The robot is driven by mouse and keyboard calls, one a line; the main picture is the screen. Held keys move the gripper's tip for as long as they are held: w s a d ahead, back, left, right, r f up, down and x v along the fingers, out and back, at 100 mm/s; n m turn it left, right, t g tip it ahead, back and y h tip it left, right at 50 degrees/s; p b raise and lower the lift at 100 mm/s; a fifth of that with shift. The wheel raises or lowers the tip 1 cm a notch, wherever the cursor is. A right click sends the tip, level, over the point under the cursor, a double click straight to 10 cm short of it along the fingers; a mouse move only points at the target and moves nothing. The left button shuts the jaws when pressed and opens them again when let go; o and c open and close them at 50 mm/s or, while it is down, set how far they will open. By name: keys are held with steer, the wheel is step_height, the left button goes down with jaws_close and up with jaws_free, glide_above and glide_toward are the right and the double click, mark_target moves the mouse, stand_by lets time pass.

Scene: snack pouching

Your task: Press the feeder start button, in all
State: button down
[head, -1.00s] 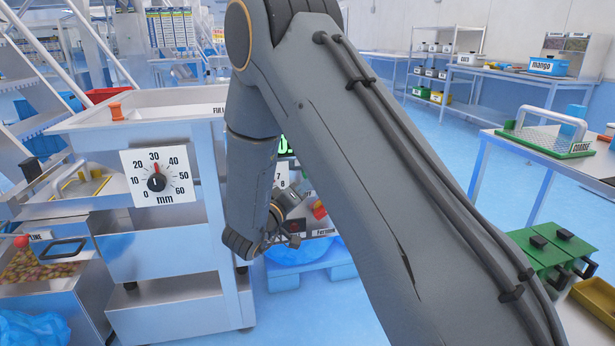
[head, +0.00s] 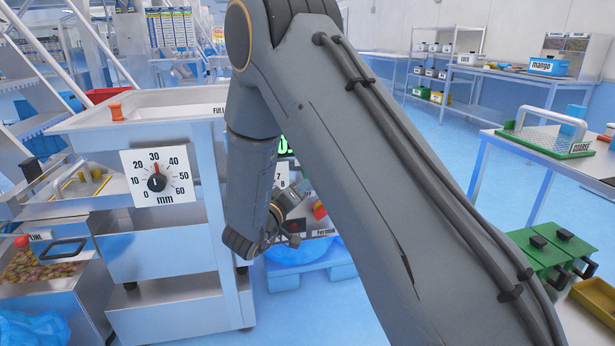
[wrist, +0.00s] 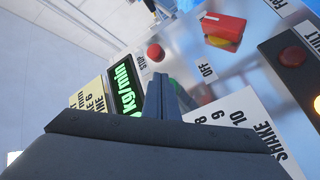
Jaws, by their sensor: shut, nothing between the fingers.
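My gripper (wrist: 160,82) is shut and empty in the wrist view, its fingers over the feeder's control panel. The feeder start button cannot be made out; the fingers cover the panel just below the red STOP button (wrist: 154,52). Whether the fingertips touch the panel cannot be told. A green kg/min display (wrist: 127,90) is left of the fingers. A red and yellow switch (wrist: 225,28) marked OFF is up and right. In the head view my arm hides most of the panel; its red switch (head: 320,210) shows beside my wrist.
A red FAULT light (wrist: 292,57) and a white SHAKE scale card (wrist: 240,120) are right of the fingers. A steel machine with a mm dial (head: 157,184) stands left of my arm. A bench with green boxes (head: 540,258) is at right. Blue floor is open beyond.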

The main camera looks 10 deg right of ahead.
steer(key=shift+w, duration=0.15)
steer(key=shift+w, duration=0.25)
steer(key=shift+w, duration=0.5)
stand_by(0.7)
steer(key=shift+s+p, duration=0.1)
steer(key=shift+p, duration=0.25)
steer(key=shift+s+p, duration=0.6)
steer(key=shift+s, duration=0.25)
steer(key=s+p, duration=0.3)
steer(key=s, duration=0.2)
stand_by(0.6)
